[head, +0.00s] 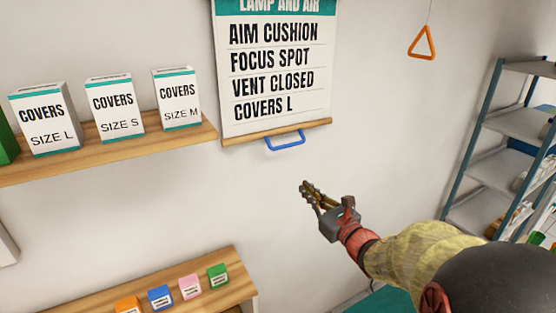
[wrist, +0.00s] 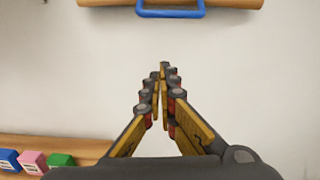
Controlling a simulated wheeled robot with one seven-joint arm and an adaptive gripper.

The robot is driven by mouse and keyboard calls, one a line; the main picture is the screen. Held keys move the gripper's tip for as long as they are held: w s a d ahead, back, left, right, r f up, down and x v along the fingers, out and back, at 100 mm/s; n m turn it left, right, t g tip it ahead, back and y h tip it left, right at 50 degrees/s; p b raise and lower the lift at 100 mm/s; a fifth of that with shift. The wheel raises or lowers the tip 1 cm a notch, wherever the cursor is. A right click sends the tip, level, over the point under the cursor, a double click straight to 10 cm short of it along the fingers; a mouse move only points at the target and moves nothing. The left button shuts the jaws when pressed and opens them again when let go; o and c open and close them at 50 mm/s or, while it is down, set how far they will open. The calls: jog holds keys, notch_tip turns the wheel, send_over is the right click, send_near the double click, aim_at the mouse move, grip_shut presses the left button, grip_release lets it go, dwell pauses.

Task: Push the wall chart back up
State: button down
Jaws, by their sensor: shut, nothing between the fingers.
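The wall chart (head: 277,75) hangs open on the wall in the head view, with a teal header and the lines AIM CUSHION, FOCUS SPOT, VENT CLOSED and COVERS L. A wooden bar (head: 240,138) runs along its bottom edge, and a blue handle (head: 286,141) hangs from the bar. In the wrist view the blue handle (wrist: 170,13) and the bar (wrist: 232,3) are at the top edge. My gripper (head: 306,187) is shut and empty, below and a little right of the handle and apart from it. Its closed fingers (wrist: 163,72) point toward the wall below the handle.
A wooden shelf (head: 104,149) with several white cover boxes stands left of the chart. A lower shelf (head: 208,302) holds small coloured boxes. An orange triangle pull (head: 423,43) hangs right of the chart, and a metal rack (head: 482,130) stands far right. The wall below the handle is bare.

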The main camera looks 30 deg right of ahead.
jog(key=w+r+m, duration=0.1)
jog(key=w+r, duration=0.3)
jog(key=w, duration=0.6)
jog(key=shift+w+d+r, duration=0.15)
jog(key=shift+w+r, duration=0.15)
jog(key=shift+r, duration=0.1)
